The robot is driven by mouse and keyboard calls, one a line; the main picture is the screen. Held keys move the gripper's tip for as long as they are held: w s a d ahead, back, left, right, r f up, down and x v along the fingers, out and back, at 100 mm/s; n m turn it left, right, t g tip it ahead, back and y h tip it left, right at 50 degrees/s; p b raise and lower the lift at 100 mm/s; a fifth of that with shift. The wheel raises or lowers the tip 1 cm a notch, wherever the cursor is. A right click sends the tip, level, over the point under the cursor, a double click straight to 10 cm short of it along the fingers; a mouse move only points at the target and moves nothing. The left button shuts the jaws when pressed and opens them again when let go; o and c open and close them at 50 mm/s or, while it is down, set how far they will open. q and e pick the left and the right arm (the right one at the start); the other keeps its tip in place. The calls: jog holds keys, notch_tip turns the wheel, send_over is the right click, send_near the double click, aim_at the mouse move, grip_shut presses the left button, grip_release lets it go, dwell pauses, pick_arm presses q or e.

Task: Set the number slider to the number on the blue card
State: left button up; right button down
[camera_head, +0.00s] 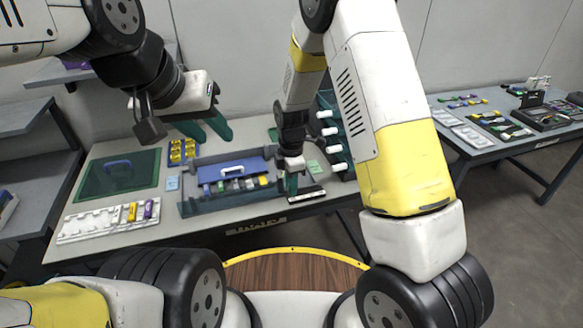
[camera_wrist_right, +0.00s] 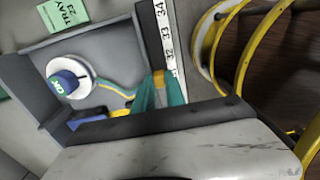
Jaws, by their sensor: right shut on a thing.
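The number slider's white scale (camera_wrist_right: 168,35) shows printed numbers, 32 to 34 legible, in the right wrist view. It is the pale strip (camera_head: 306,195) at the table's front edge in the head view. My right gripper (camera_wrist_right: 168,90) has its teal fingers at the scale beside the 32 end, shut on a small orange slider piece (camera_wrist_right: 158,77), mostly hidden by the fingers. The right gripper also shows in the head view (camera_head: 291,184). The blue card (camera_head: 172,183) lies on the table left of the blue toolbox; its number is too small to read. My left gripper (camera_head: 206,130) hangs open and empty over the table's back.
A green card (camera_wrist_right: 62,13) reads TRAY 23. A white spool with a blue cap (camera_wrist_right: 68,82) sits in a grey tray beside the slider. A rack with white pegs (camera_head: 335,140) stands close right.

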dwell(0.6)
jog(key=d, duration=0.2)
jog(key=w+d, duration=0.2)
jog(key=d, duration=0.1)
jog(key=shift+d, duration=0.35)
jog(key=c, duration=1.4)
grip_release()
jog(key=shift+o, duration=0.2)
jog(key=shift+r, duration=0.1)
notch_tip(320, 180, up, 8)
